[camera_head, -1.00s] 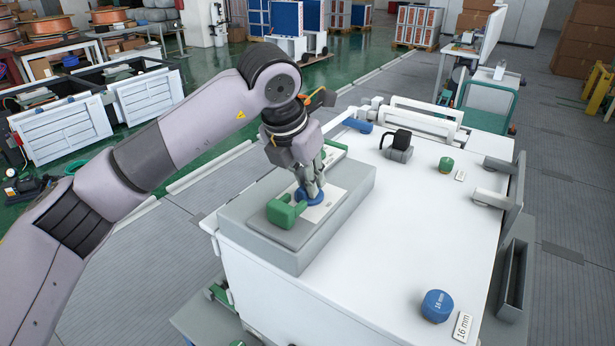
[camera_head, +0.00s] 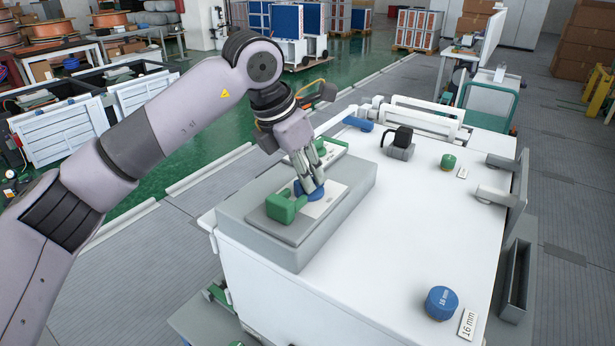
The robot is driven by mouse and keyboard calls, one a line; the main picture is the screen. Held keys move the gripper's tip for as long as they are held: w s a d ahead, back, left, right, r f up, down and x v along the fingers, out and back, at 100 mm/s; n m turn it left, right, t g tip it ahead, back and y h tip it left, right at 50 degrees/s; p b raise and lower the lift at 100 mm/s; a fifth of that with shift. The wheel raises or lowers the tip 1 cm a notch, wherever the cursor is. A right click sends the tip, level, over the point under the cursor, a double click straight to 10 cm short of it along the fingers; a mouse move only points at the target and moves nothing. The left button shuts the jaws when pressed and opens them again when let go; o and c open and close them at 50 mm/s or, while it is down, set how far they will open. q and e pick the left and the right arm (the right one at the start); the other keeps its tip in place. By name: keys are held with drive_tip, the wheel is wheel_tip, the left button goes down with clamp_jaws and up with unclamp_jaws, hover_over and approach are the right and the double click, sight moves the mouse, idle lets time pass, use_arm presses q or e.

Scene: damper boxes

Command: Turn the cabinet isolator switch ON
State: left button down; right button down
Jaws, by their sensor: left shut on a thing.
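A grey box (camera_head: 250,235) stands at the left of the white cabinet top (camera_head: 385,225). On its raised panel a white plate (camera_head: 338,192) carries a round blue knob (camera_head: 309,192). My left gripper (camera_head: 310,186) comes down from above, tilted, with its fingers shut on the blue knob. The fingers hide part of the knob, and I cannot read its position. A green block (camera_head: 287,206) stands on the near side of the knob and a green piece (camera_head: 331,146) on the far side. I see no clear ON or OFF mark. My right gripper is out of view.
A blue cylinder (camera_head: 441,302) stands beside a "16 mm" label (camera_head: 468,324). A green cap (camera_head: 448,162) and a grey block with a black loop (camera_head: 401,143) stand farther back. Grey brackets (camera_head: 495,183) line the right edge. The middle of the top is clear.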

use_arm(q)
drive_tip(key=m+g, duration=0.1)
drive_tip(key=m, duration=0.1)
drive_tip(key=shift+w+r+m, duration=0.1)
drive_tip(key=shift+m, duration=0.3)
drive_tip(key=m+g+p, duration=0.1)
drive_tip(key=m, duration=0.1)
drive_tip(key=shift+r+m+h, duration=0.1)
drive_tip(key=shift+m+h, duration=0.3)
drive_tip(key=m+g+p, duration=0.1)
drive_tip(key=m+p, duration=0.1)
drive_tip(key=m, duration=0.2)
drive_tip(key=shift+w+g+p, duration=0.15)
drive_tip(key=shift+g+p, duration=0.15)
drive_tip(key=shift+g, duration=0.1)
drive_tip(key=shift+w+m+g+y+p, duration=0.15)
drive_tip(key=shift+m+g+p, duration=0.3)
drive_tip(key=shift+m, duration=0.55)
drive_tip(key=shift+s+m+g+y+p, duration=0.1)
drive_tip(key=shift+m+g+y+p, duration=0.15)
drive_tip(key=shift+m+p, duration=0.6)
drive_tip(key=shift+m, duration=0.35)
drive_tip(key=c, duration=1.6)
unclamp_jaws()
drive_tip(key=shift+o, duration=0.2)
